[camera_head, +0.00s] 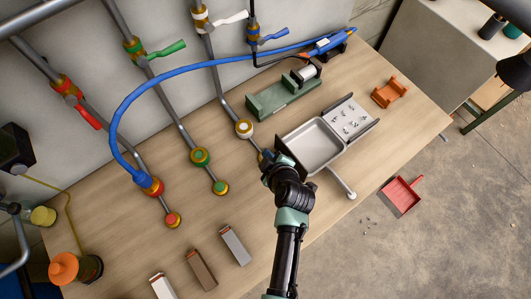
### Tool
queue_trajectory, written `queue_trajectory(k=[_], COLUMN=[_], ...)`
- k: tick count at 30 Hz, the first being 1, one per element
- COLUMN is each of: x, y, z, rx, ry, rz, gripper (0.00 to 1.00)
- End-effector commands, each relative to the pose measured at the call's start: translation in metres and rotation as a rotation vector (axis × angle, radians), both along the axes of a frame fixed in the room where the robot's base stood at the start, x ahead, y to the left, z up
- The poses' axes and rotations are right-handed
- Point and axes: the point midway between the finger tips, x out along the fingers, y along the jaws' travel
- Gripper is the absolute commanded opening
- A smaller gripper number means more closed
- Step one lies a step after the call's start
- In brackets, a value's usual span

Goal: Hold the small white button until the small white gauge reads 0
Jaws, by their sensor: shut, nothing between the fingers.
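The small white gauge (244,128) is a round white face in a brass-coloured ring on the white-marked pipe. Its reading is too small to tell. The pipe runs on from the gauge toward my gripper (267,158), which is shut and empty. My gripper is low at the end of this pipe, just left of the grey tray. The small white button cannot be made out; the pipe's end is hidden by my gripper. I cannot tell whether my gripper touches the button.
The green-marked pipe ends in a green button (220,187), the red-marked one in a red button (173,219). A grey tray (312,146) is close on the right. A blue hose (118,110) arches at the left. Several small blocks lie in front.

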Motion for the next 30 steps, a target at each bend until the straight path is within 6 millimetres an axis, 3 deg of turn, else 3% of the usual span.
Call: queue_trajectory(k=[21,30], x=[-0.001,-0.001], y=[0.000,0.000], z=[-0.001,0.012], rx=[0.000,-0.001], ry=[0.004,0.003], rz=[0.001,0.002], gripper=[0.00,0.00])
